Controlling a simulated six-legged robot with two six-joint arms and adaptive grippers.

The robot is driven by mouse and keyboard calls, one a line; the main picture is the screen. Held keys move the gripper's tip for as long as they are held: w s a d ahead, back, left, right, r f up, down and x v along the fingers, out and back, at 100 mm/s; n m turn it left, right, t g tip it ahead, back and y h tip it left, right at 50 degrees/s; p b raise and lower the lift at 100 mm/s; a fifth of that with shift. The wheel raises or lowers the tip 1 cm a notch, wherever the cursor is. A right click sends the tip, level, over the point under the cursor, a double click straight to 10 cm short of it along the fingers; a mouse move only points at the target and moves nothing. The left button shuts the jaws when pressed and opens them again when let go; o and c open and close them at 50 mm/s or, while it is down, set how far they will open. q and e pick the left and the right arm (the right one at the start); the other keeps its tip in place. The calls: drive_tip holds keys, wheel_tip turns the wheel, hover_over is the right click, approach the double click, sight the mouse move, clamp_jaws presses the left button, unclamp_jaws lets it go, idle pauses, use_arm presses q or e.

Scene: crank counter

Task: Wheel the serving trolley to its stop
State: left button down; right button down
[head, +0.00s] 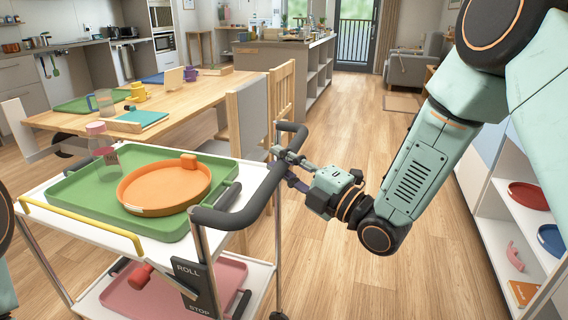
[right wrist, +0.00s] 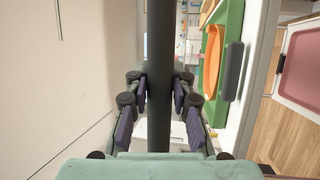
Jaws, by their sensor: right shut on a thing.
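The serving trolley (head: 62,188) stands at the lower left in the head view, with white shelves, metal posts, a yellow rail and a black push handle (head: 240,211). My right gripper (head: 287,167) is shut on the handle's bar at its right side. In the right wrist view the dark handle bar (right wrist: 160,60) runs between the fingers (right wrist: 160,103). A black plate marked ROLL and STOP (head: 196,286) hangs on the trolley's near end, with a red knob (head: 140,277) beside it. My left gripper is out of view. I cannot make out the trolley's stop.
The top shelf carries a green tray (head: 75,197), an orange round dish (head: 165,186) and a pink-capped bottle (head: 103,152). A wooden table (head: 215,88) and chair (head: 252,110) stand close behind. Open shelving (head: 495,215) is at right. Wooden floor is clear between.

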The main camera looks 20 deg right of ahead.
drive_tip(key=shift+d+f, duration=0.1)
drive_tip(key=shift+f, duration=0.05)
drive_tip(key=c, duration=1.5)
unclamp_jaws()
drive_tip(key=shift+s, duration=0.1)
drive_tip(key=shift+c, duration=0.2)
drive_tip(key=o, duration=0.3)
drive_tip(key=shift+s+d, duration=0.1)
drive_tip(key=shift+d, duration=0.1)
drive_tip(key=shift+o, duration=0.6)
drive_tip(key=shift+w+a, duration=0.2)
drive_tip(key=shift+s+d, duration=0.4)
drive_tip(key=shift+s, duration=0.1)
drive_tip(key=v, duration=1)
drive_tip(key=shift+s, duration=0.3)
drive_tip(key=shift+d+f, duration=0.1)
drive_tip(key=shift+d, duration=0.05)
